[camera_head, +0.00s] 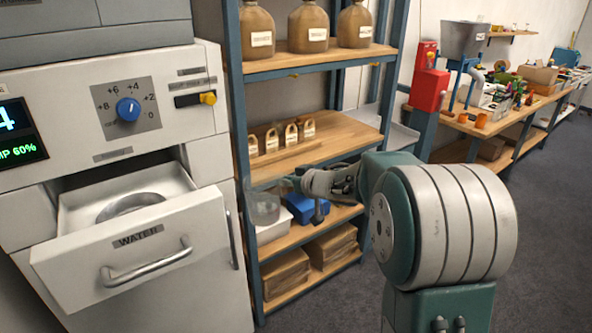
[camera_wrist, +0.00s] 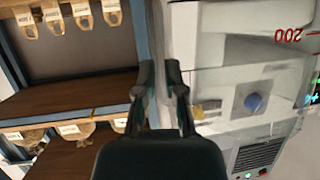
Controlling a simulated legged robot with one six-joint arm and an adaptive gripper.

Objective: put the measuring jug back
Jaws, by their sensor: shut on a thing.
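The clear measuring jug (camera_head: 264,208) hangs in front of the shelf rack, left of my gripper (camera_head: 296,182). My gripper is shut on the jug and holds it up at its right side. In the wrist view, the two fingers of my gripper (camera_wrist: 160,78) point up the picture. The see-through jug wall (camera_wrist: 235,85) fills much of the right side there, with a red "200" mark upside down. The exact spot that the fingers grip is hard to make out. The drawer marked WATER (camera_head: 105,262) stands open, with a round metal rim (camera_head: 130,205) inside.
The rack's middle shelf (camera_head: 350,135) has bare wood right of several small tagged items (camera_head: 280,138). Brown jugs (camera_head: 308,28) stand above. A blue box (camera_head: 305,207) and a white bin (camera_head: 272,230) sit below. The machine with a blue knob (camera_head: 128,110) is left.

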